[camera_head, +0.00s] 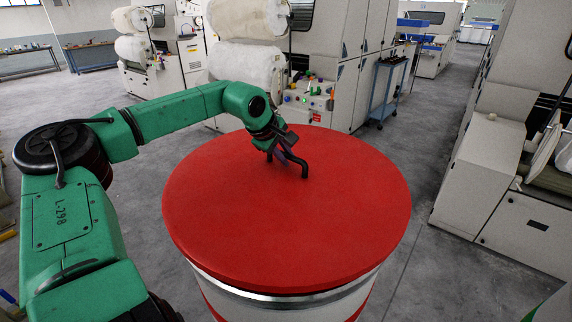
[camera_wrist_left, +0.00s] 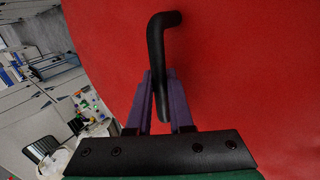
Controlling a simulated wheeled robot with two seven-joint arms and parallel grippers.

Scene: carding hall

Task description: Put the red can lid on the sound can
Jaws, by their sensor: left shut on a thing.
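The red can lid (camera_head: 290,225) is a broad flat disc with a bent black handle (camera_head: 300,166) at its middle. It lies over the top of a white can (camera_head: 292,308) with red markings and a silver metal rim (camera_head: 285,294). The rim shows under the lid's front edge; I cannot tell whether the lid rests fully on it. My left gripper (camera_head: 279,157) is shut on the handle. In the left wrist view, the purple fingers (camera_wrist_left: 160,88) hold the handle (camera_wrist_left: 156,45) over the red surface. My right gripper is not in view.
A blue trolley (camera_head: 386,88) stands at the back. Grey floor (camera_head: 420,265) is clear right of the can.

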